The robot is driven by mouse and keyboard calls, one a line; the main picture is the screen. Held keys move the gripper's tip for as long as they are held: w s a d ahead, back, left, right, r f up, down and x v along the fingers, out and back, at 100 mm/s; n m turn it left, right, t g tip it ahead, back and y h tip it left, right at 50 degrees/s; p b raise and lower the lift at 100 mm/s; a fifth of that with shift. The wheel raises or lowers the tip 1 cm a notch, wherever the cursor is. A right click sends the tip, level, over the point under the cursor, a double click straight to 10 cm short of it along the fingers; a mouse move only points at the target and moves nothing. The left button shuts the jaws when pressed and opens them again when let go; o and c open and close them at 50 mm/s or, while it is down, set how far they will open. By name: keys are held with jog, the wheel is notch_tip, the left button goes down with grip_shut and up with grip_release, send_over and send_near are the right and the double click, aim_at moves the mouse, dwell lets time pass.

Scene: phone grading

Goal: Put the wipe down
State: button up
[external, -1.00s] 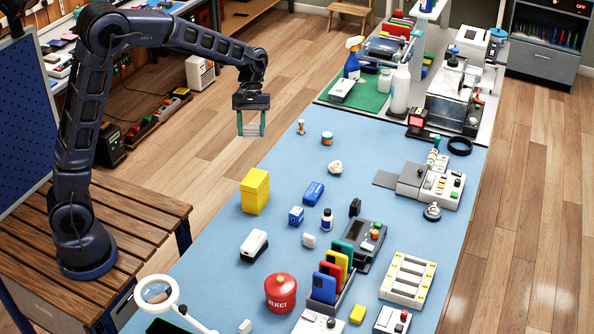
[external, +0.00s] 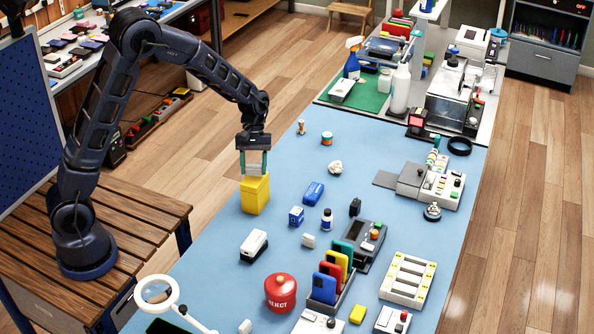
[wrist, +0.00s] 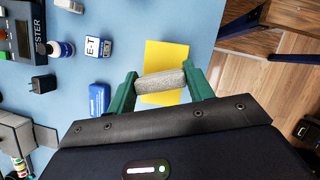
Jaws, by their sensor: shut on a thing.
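My gripper (external: 254,172) hangs pointing down at the yellow box (external: 256,197) near the left edge of the blue table. Its two green fingers are shut on the wipe (wrist: 160,81), a pale grey, speckled, rounded block in the wrist view. The wipe also shows as a pale patch between the fingers in the external view (external: 254,162). In the wrist view the yellow box (wrist: 166,54) lies behind and below the wipe. I cannot tell how big the gap between wipe and box is.
A blue case (external: 314,193), a small blue-and-white box (external: 296,215) and a small bottle (external: 327,220) stand right of the yellow box. A crumpled white piece (external: 335,167) lies farther back. Bare blue table (external: 290,165) lies between it and my gripper. The table's left edge is close.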

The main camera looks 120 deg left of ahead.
jog(key=shift+f, duration=0.5)
jog(key=shift+f, duration=0.1)
jog(key=o, duration=0.9)
